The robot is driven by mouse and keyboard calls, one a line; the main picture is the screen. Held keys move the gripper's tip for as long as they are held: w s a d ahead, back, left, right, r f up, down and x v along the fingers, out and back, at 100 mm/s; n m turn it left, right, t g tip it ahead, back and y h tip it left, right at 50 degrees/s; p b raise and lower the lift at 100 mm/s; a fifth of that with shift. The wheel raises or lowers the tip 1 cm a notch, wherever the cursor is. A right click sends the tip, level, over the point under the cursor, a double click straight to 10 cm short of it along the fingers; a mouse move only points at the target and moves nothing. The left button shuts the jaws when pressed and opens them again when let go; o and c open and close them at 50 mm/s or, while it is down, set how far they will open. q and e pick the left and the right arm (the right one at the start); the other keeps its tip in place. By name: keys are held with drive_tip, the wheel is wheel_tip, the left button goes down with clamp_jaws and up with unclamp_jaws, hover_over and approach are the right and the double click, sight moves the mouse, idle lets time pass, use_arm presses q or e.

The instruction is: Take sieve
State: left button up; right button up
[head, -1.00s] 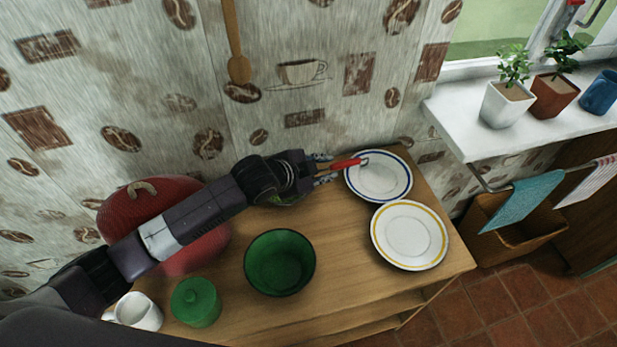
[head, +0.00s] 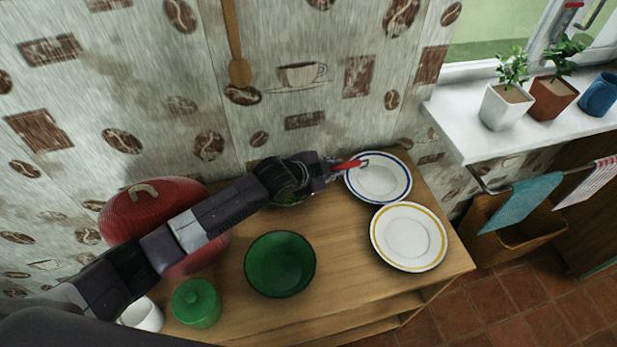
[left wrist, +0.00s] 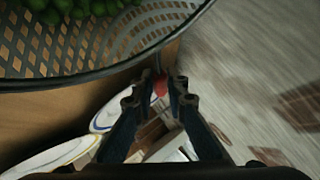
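The sieve has a perforated metal bowl with several green things in it, seen close at the top left of the left wrist view (left wrist: 150,25). Its red handle (head: 347,165) points right, toward the blue-rimmed plate, with a metal end over that plate's edge. Most of the bowl is hidden behind my left arm in the head view. My left gripper (head: 327,170) is at the handle, with its fingers close together around the red part. The red also shows between the fingertips in the left wrist view (left wrist: 160,86). My right gripper is not in view.
A blue-rimmed plate (head: 385,185) and a yellow-rimmed plate (head: 409,237) lie at the right. A green bowl (head: 280,265), a green lidded jar (head: 196,303), a white mug (head: 143,314) and a large red pot (head: 150,210) stand nearby. The wall is close behind.

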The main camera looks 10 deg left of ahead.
use_arm(q)
clamp_jaws()
drive_tip(key=shift+r, duration=0.15)
